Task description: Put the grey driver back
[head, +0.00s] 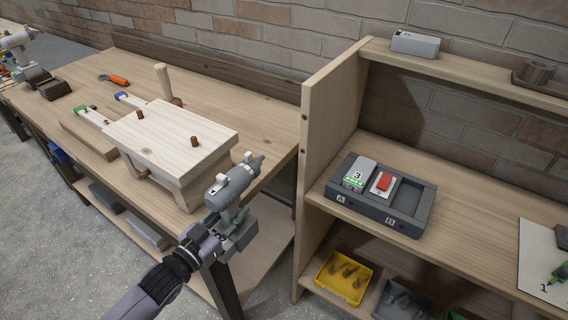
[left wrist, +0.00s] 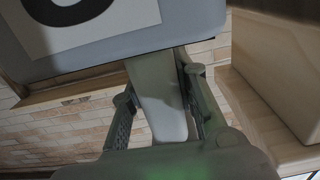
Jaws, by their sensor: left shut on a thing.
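The grey driver (head: 236,178) is in my left gripper (head: 230,214), in front of the workbench's right end. Its nose points up and to the right in the head view. The fingers are shut around its handle. In the left wrist view the pale handle (left wrist: 157,98) stands between the two fingers (left wrist: 160,105), and the driver's grey block with a white label and part of a dark figure (left wrist: 100,30) fills the top. The driver is clear of the shelf. My right gripper is not in view.
A dark tray (head: 412,228) marked A and B sits on the shelf, holding a grey block with a 3 (head: 359,174) and a red-topped piece (head: 383,183); its right part is empty. A wooden panel (head: 330,165) rises at the shelf's left. A wooden assembly (head: 170,135) stands on the workbench.

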